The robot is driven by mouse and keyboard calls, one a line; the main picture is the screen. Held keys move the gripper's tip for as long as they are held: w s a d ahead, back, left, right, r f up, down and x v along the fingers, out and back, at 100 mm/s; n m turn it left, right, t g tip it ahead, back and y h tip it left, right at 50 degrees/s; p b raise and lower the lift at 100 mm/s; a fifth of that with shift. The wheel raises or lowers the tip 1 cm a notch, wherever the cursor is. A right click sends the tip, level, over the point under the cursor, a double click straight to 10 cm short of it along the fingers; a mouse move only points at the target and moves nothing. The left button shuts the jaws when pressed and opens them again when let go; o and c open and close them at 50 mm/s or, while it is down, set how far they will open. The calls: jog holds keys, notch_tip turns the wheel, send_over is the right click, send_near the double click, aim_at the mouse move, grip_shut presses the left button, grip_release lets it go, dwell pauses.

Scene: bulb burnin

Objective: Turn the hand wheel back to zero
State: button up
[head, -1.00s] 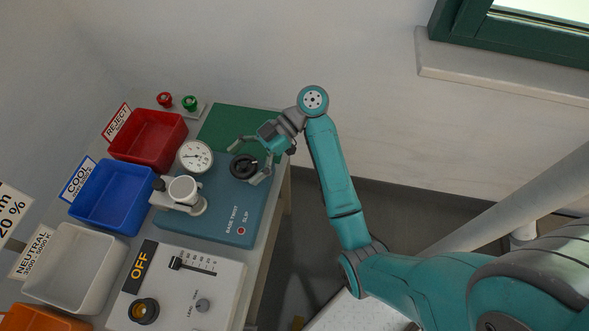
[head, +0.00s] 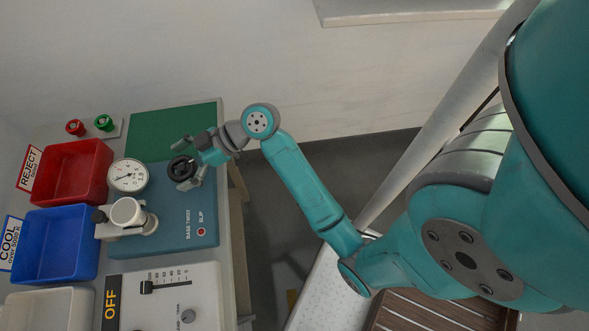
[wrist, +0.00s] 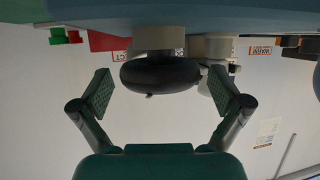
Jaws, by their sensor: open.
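The black hand wheel (head: 181,168) is on the blue-grey tester (head: 190,215), near its back right part. In the wrist view the wheel (wrist: 160,74) is a dark, thick-rimmed disc on a pale hub, upper middle. My gripper (head: 185,165) is open and empty, with one finger on each side of the wheel. In the wrist view both fingers of my gripper (wrist: 163,94) are spread wide, with clear gaps to the rim. The round white dial (head: 128,175) stands left of the wheel. Its reading is too small to tell.
A white-capped clamp or socket (head: 127,213) stands on the tester, left of the wheel. A red bin (head: 72,172) and a blue bin (head: 55,243) are farther left. A green mat (head: 172,130) lies behind. A control box with an OFF sign (head: 111,305) is in front.

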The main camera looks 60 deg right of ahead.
jog(key=m+t+h, duration=0.3)
jog(key=m+h, duration=0.2)
jog(key=shift+a+m+h, duration=0.1)
jog(key=shift+m+h, duration=0.2)
jog(key=shift+m+t+h, duration=0.5)
jog(key=shift+m+h, duration=2.2)
jog(key=shift+h, duration=0.5)
